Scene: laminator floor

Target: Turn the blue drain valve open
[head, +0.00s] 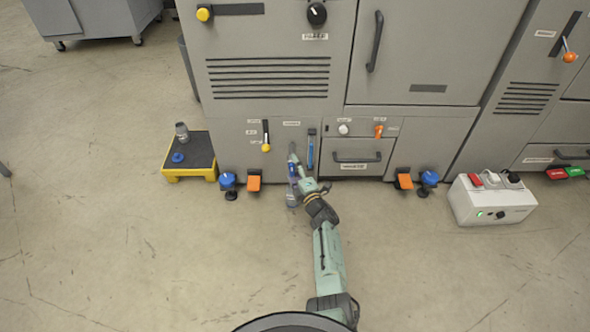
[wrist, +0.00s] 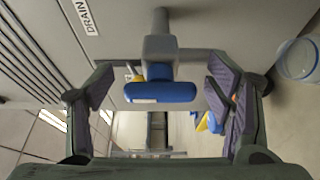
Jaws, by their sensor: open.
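The blue drain valve handle (wrist: 160,92) is a short bar on a grey stem (wrist: 159,48), with a bit of yellow behind it, in the wrist view. A label reading DRAIN (wrist: 86,17) is on the grey panel beside it. My gripper (wrist: 161,96) is open, its two fingers apart on either side of the blue handle, with a visible gap on both sides. In the head view, my gripper (head: 296,168) is low at the front of the grey machine (head: 275,120), and my arm hides the valve there.
A clear container (wrist: 298,60) stands near the valve. A yellow lever (head: 265,139) and blue vertical strip (head: 310,150) are close by on the panel. An orange handle (head: 379,131) is to the right. A yellow-edged step (head: 189,174) stands left; a white box (head: 490,203) stands right.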

